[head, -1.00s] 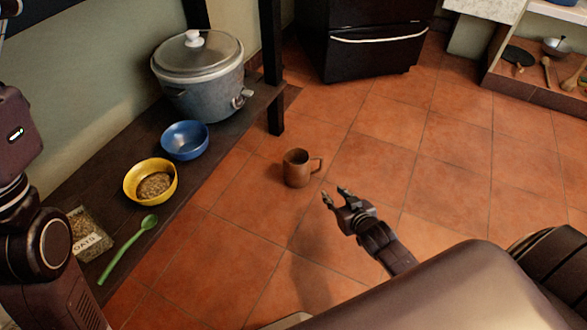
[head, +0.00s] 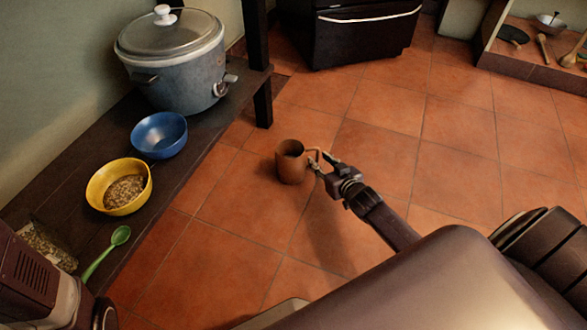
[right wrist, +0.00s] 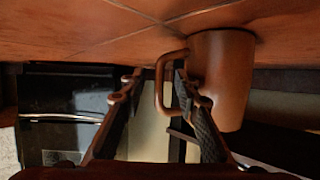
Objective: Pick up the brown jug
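The brown jug (head: 290,163) stands upright on the tiled floor, with its handle toward the right. My right gripper (head: 321,162) is at the handle, low over the floor. In the right wrist view the jug (right wrist: 223,80) appears upside down, right of centre. Its handle (right wrist: 160,82) lies between the two fingers of my right gripper (right wrist: 158,84). The fingers are apart, with a gap on the left side of the handle; the right finger is close to the jug's body. Part of my left arm shows at the lower left of the head view, but its gripper does not.
A dark low shelf (head: 215,122) on the left holds a grey lidded pot (head: 172,65), a blue bowl (head: 159,136), a yellow bowl (head: 120,187), a bag of oats (head: 48,245) and a green spoon (head: 104,252). A black appliance (head: 365,32) stands behind. The floor around the jug is clear.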

